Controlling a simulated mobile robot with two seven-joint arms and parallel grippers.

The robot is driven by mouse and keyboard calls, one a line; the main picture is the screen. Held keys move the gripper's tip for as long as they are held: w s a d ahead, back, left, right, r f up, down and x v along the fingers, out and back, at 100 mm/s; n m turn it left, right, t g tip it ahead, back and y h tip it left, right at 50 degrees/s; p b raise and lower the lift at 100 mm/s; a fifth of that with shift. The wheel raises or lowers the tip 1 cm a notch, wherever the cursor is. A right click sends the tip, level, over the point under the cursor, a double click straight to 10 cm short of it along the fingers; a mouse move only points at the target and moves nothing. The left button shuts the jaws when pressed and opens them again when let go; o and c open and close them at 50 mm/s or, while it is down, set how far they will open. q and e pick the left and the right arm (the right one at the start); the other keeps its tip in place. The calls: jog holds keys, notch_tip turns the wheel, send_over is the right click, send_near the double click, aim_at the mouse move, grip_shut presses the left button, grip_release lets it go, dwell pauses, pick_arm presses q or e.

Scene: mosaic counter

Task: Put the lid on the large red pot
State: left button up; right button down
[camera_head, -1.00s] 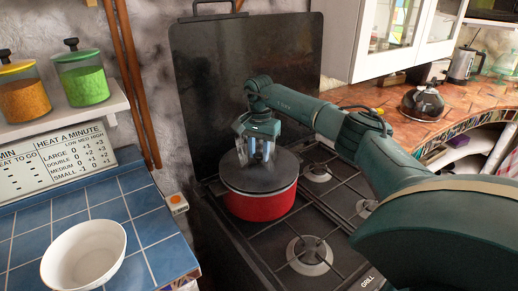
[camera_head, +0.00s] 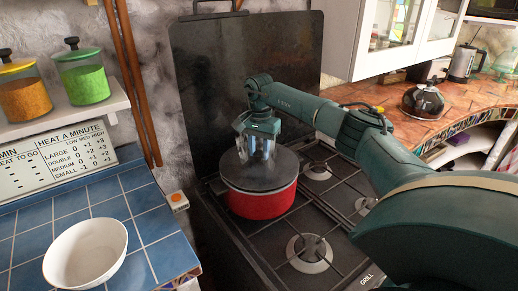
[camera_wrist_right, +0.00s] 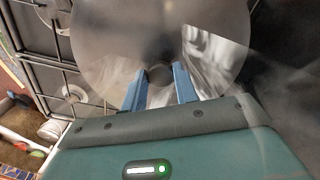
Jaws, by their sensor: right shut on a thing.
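The large red pot (camera_head: 262,205) stands on the stove's left side. A dark grey round lid (camera_head: 281,171) lies over its top and looks about level with the rim; I cannot tell whether it is fully seated. My right gripper (camera_head: 260,158) points down over the lid. In the right wrist view, its blue fingers (camera_wrist_right: 160,85) are shut on the lid's dark knob (camera_wrist_right: 159,75), and the lid (camera_wrist_right: 112,52) fills the upper middle. My left gripper is not in view.
The black stove (camera_head: 268,244) has free burners to the right and front. A raised black stove cover (camera_head: 205,105) stands behind the pot. A white bowl (camera_head: 84,252) is on the blue tiled counter (camera_head: 150,225).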

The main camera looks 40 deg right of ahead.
jog(key=shift+f, duration=0.1)
dwell(0.5)
jog(key=shift+f, duration=0.35)
dwell(0.6)
jog(key=c, duration=0.5)
grip_release()
jog(key=shift+r, duration=3.5)
